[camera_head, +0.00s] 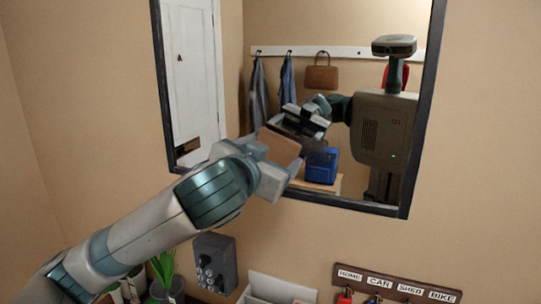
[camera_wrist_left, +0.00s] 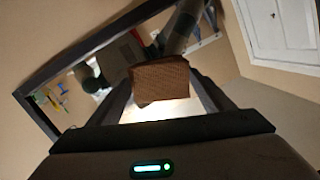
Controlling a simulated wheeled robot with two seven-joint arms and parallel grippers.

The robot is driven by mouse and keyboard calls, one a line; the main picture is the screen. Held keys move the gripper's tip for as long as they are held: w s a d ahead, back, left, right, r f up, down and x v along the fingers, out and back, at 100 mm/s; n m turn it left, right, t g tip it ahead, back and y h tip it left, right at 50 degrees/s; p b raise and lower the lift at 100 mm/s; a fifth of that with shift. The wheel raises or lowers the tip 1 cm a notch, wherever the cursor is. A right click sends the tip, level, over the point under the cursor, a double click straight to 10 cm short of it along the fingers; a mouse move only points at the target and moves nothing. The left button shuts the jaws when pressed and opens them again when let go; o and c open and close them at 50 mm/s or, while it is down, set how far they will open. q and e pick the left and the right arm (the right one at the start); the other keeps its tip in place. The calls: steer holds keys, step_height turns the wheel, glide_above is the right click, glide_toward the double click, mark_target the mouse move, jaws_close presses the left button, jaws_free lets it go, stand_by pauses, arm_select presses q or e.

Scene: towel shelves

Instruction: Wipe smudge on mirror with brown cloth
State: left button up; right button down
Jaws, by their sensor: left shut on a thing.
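The mirror (camera_head: 433,70) hangs on the wall in a dark frame and also fills part of the left wrist view (camera_wrist_left: 50,72). My left gripper (camera_head: 275,165) is at the mirror's lower middle, shut on the brown cloth (camera_head: 280,146). The cloth shows as a brown folded pad between the fingers in the left wrist view (camera_wrist_left: 160,80). Its reflection lies close by, but I cannot tell whether the cloth touches the glass. I cannot make out a smudge; the arm and cloth cover part of the glass. My right gripper is not in view.
Below the mirror are a grey wall phone (camera_head: 215,262), a key rack (camera_head: 395,284) with labels, a plant (camera_head: 165,270) and a pale tray (camera_head: 275,289). The mirror reflects a door, hanging clothes, bags and my own body. The wall right of the mirror is bare.

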mark_target(293, 156)
arm_select(q)
steer(key=shift+w+d, duration=0.15)
steer(key=shift+w, duration=0.3)
steer(key=shift+s+d, duration=0.1)
steer(key=shift+d, duration=0.05)
steer(key=shift+s+d, duration=0.4)
steer(key=shift+d, duration=0.45)
steer(key=shift+s+d, duration=0.35)
steer(key=shift+d, duration=0.5)
steer(key=shift+s+d, duration=0.25)
steer(key=shift+d, duration=0.35)
steer(key=shift+s+d, duration=0.2)
steer(key=shift+d, duration=0.45)
steer(key=shift+s+d, duration=0.25)
steer(key=shift+d, duration=0.35)
steer(key=shift+d, duration=0.1)
steer(key=shift+s+d, duration=0.25)
steer(key=shift+d, duration=0.35)
steer(key=shift+s+d, duration=0.3)
steer(key=shift+d, duration=0.3)
steer(key=shift+s+d, duration=0.25)
steer(key=shift+d, duration=0.35)
steer(key=shift+w+a, duration=0.15)
steer(key=shift+a, duration=0.1)
steer(key=shift+w+a, duration=0.35)
steer(key=shift+a, duration=0.5)
steer(key=shift+w+a, duration=0.35)
steer(key=shift+a, duration=0.5)
